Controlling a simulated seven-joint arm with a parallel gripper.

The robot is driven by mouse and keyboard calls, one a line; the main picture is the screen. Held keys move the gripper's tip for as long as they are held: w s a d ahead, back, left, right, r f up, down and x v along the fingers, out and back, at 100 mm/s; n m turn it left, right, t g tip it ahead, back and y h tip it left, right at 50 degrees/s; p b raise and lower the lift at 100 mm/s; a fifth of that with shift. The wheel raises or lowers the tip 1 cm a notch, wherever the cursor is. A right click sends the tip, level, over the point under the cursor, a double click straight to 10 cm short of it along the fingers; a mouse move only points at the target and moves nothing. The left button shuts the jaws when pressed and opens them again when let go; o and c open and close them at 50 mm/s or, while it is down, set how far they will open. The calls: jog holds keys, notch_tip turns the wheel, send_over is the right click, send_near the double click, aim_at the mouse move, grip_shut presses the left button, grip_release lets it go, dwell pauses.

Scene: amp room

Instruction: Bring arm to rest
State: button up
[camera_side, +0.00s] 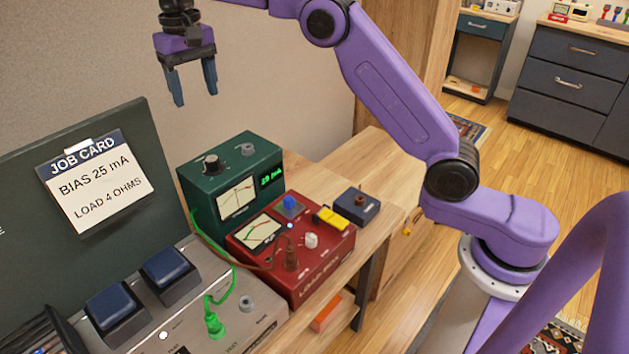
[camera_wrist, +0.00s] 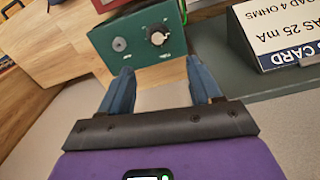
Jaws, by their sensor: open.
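My gripper (camera_side: 193,88) is raised in the air above and behind the bench, at the upper left of the side view. Its two blue fingers point down and are apart, with nothing between them. In the wrist view my gripper (camera_wrist: 158,88) also shows open and empty, with the bench top and the green box beyond its fingers. My purple arm reaches left from its base at the right of the side view.
A green meter box (camera_side: 228,180), a red meter box (camera_side: 290,250) and a small dark box (camera_side: 357,207) stand on the wooden bench. A grey amplifier (camera_side: 225,320) has a green cable plugged in. A job card (camera_side: 96,185) hangs on the dark panel (camera_side: 145,140).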

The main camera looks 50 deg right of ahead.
jog(key=s+f+n, duration=0.3)
jog(key=s+n, duration=0.5)
jog(key=s, duration=1.3)
jog(key=s+d+f+n, duration=0.3)
jog(key=s+d, duration=0.3)
jog(key=s, duration=0.4)
jog(key=s+d+f+n, duration=0.3)
jog(key=s+d+f, duration=0.2)
jog(key=s, duration=0.6)
jog(key=shift+d, duration=0.8)
jog(key=shift+r, duration=0.1)
dwell(1.5)
